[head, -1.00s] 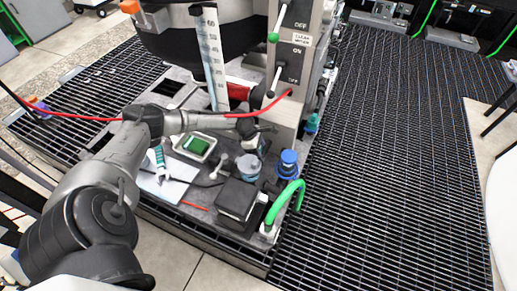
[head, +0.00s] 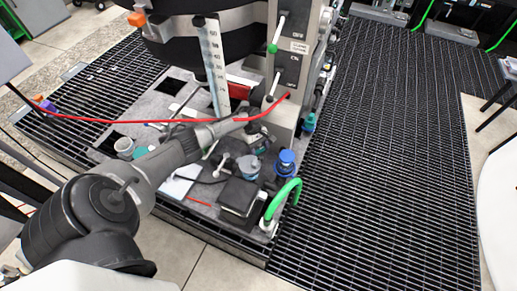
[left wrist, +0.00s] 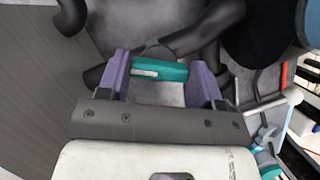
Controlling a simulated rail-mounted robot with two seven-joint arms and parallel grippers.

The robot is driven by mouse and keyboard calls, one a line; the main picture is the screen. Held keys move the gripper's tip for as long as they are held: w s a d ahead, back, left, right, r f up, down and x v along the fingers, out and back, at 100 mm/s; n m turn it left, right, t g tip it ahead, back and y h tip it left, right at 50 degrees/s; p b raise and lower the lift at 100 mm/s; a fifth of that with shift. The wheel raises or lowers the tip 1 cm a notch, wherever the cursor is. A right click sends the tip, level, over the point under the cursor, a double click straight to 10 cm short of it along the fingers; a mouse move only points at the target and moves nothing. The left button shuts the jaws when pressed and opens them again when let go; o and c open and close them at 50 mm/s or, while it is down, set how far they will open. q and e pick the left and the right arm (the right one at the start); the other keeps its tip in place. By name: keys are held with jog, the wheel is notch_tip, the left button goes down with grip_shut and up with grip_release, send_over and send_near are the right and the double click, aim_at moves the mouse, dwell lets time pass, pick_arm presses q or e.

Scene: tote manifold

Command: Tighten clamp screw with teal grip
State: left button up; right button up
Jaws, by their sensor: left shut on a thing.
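The teal grip (left wrist: 160,70) of the clamp screw lies crosswise in the left wrist view, in front of a dark curved part. My left gripper (left wrist: 157,62) has its two purple fingers at either end of the grip and is shut on it. In the head view my left arm reaches to the front of the grey post, and its gripper (head: 258,128) is small and dark there. The grip cannot be made out in the head view, and the screw's threads are hidden. My right gripper is not in view.
A red hose (head: 130,121) crosses above my left arm. A blue-capped bottle (head: 286,162), a black box (head: 239,196) and a green hose (head: 284,203) stand near the front corner. A teal-handled wrench (left wrist: 265,148) lies at right in the wrist view. Grating (head: 400,170) at right is clear.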

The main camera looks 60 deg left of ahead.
pick_arm(q)
jog(key=m+g, duration=0.1)
jog(key=m, duration=0.2)
jog(key=m+g+b, duration=0.1)
jog(key=m, duration=0.1)
jog(key=shift+w+m, duration=0.2)
jog(key=shift+m, duration=0.2)
jog(key=m, duration=0.2)
jog(key=m+g+y+b, duration=0.1)
jog(key=m, duration=0.1)
jog(key=shift+d+m+g, duration=0.1)
jog(key=shift+m+g, duration=0.2)
jog(key=shift+m+y, duration=0.4)
jog(key=shift+m, duration=0.2)
jog(key=shift+m+g, duration=0.3)
jog(key=o, duration=0.9)
